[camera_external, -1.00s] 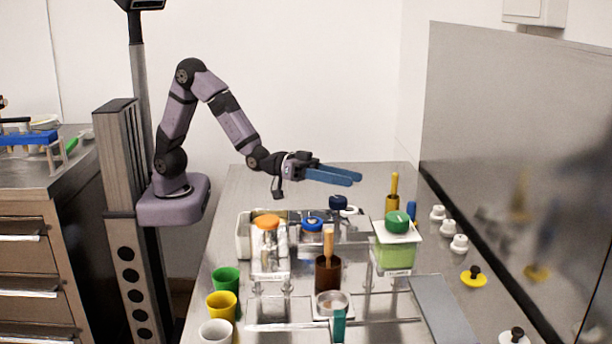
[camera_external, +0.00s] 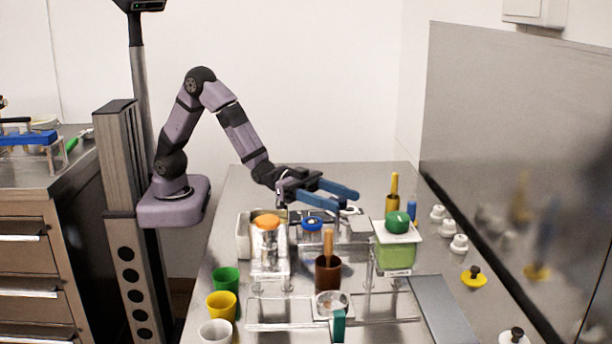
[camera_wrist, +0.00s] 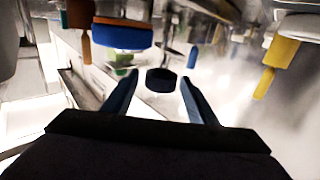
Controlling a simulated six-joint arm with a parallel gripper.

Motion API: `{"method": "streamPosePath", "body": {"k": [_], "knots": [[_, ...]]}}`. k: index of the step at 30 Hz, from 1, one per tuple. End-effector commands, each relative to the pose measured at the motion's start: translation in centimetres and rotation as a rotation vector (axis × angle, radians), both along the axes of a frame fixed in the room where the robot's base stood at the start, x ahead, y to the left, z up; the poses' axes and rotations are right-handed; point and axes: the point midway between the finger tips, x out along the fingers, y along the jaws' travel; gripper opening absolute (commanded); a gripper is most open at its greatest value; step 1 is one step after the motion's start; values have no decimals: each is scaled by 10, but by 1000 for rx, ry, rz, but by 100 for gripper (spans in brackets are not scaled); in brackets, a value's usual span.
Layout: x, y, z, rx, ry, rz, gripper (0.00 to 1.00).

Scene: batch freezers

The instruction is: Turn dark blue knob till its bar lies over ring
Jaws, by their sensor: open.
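The dark blue knob (camera_wrist: 160,80) shows in the wrist view as a dark, round shape between and just beyond my fingertips. I cannot make out its bar there. In the external view my gripper (camera_external: 350,201) covers the knob's place, so the knob is hidden. A whitish ring (camera_external: 354,211) shows partly by the fingertips in the external view; I cannot tell how the bar lies to it. My gripper, also in the wrist view (camera_wrist: 160,84), is open with its two blue fingers spread, and it is empty. Contact with the knob cannot be told.
The blue lid (camera_wrist: 122,38) is close at upper left in the wrist view. A brown cup (camera_external: 328,275) with a wooden handle stands in front.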

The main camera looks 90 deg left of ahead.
Motion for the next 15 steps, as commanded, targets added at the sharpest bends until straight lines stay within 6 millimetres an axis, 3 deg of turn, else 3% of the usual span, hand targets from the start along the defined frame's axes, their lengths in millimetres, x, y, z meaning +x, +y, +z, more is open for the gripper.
{"method": "streamPosePath", "body": {"k": [6, 15], "knots": [[19, -18, 0, 0, 0, 0, 53], [29, -29, 0, 0, 1, 0, 53]]}}
